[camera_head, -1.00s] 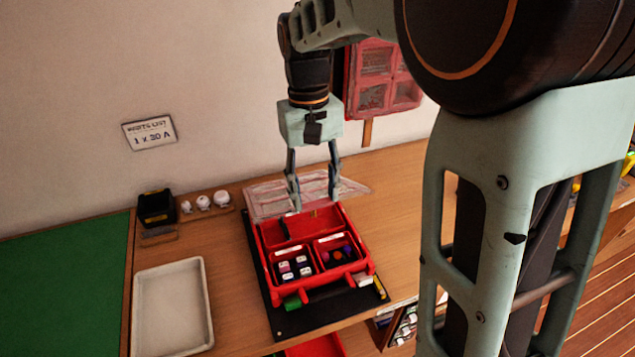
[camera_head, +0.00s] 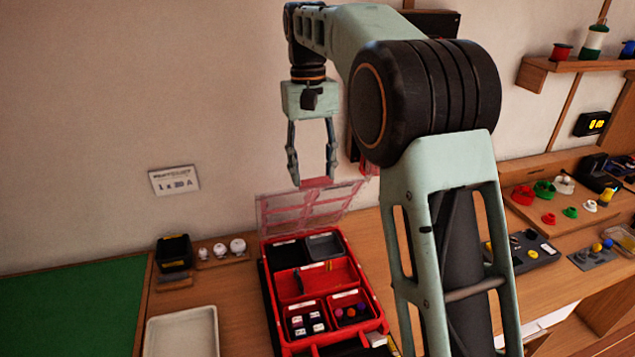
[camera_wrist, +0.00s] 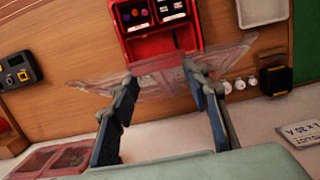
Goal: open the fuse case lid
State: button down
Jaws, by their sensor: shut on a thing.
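The red fuse case (camera_head: 372,295) stands open on the bench, with small coloured fuses in its front compartments. It also shows at the top of the wrist view (camera_wrist: 190,40). Its clear lid (camera_head: 305,211) is swung up at the back edge, tilted up and back from the case. My gripper (camera_head: 313,182) is above the back of the case, its fingers closed on the lid's red upper edge. In the wrist view the clear lid (camera_wrist: 155,80) spans between and past the fingers. The exact finger contact is small and hard to see.
A pale tray (camera_head: 182,332), a black bin (camera_head: 173,252) and white knobs (camera_head: 221,250) are left of the case. A wall label (camera_head: 174,180) hangs behind. Boards with coloured parts (camera_head: 560,195) lie on the right bench. The wall is close behind the lid.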

jog(key=shift+w+a+r, duration=0.2)
jog(key=shift+w+a, duration=0.05)
jog(key=shift+w, duration=0.7)
jog(key=shift+w+a+r, duration=0.25)
jog(key=shift+w+a, duration=0.05)
jog(key=shift+w, duration=0.6)
jog(key=shift+w+a+r, duration=0.2)
jog(key=shift+w+a, duration=0.05)
jog(key=shift+w, duration=0.8)
jog(key=c, duration=1.5)
grip_release()
jog(key=o, duration=0.5)
jog(key=shift+w+a+f, duration=0.1)
jog(key=shift+w+a, duration=0.05)
jog(key=shift+w, duration=0.2)
jog(key=shift+o, duration=0.9)
jog(key=shift+s+r, duration=0.15)
jog(key=shift+r, duration=0.05)
jog(key=shift+s, duration=0.2)
